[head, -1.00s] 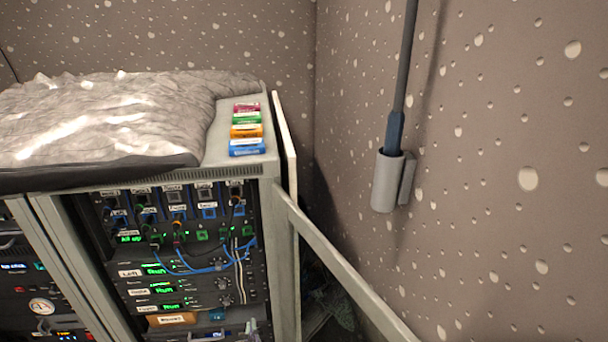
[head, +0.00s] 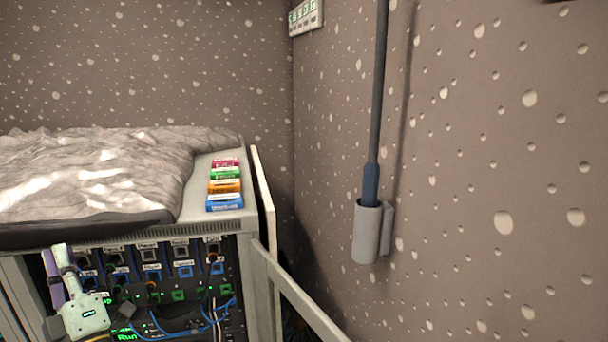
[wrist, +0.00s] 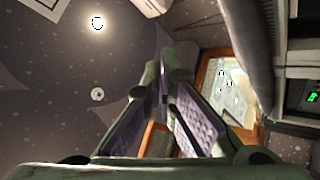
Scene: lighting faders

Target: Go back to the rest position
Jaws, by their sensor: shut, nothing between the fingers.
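My gripper (head: 54,256) shows at the lower left of the head view, in front of the equipment rack (head: 258,290). Its fingers point up, and its pale green body is below them. It is shut and empty. In the wrist view, the fingers of my gripper (wrist: 164,88) come together near the middle, with purple ridged pads and nothing between them. Most of my arm is out of the head view.
A stack of coloured labelled blocks (head: 225,187) sits on the rack top beside a crumpled grey cover (head: 90,170). An open rack door (head: 300,300) juts out at the right. A wall holder (head: 368,232) carries a dark pole. A small panel (head: 305,16) is on the wall.

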